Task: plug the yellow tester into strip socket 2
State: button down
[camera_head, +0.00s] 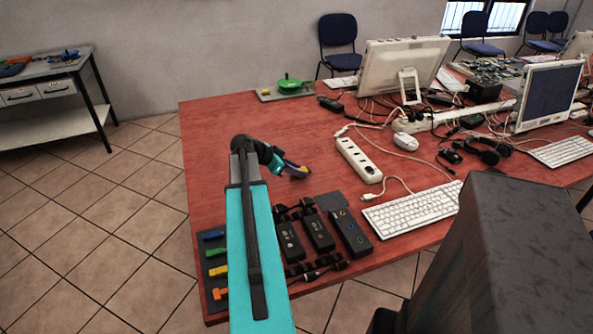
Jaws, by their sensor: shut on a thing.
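My gripper (296,170) is at the end of my teal arm, above the red table. The white power strip (352,153) lies to the right of my gripper, with a row of dark sockets on top. The gripper is apart from the strip. The socket numbers are too small to read.
Blue, green, yellow and orange pieces lie on a dark tray (209,262) at the front left. Several black boxes (318,233) lie near the front edge. A keyboard (412,208), mouse (405,141), monitor (400,70) and tangled cables crowd the right. The left table area is bare.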

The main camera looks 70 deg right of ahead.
jog(key=shift+r+p, duration=1.05)
jog(key=shift+r, duration=2.45)
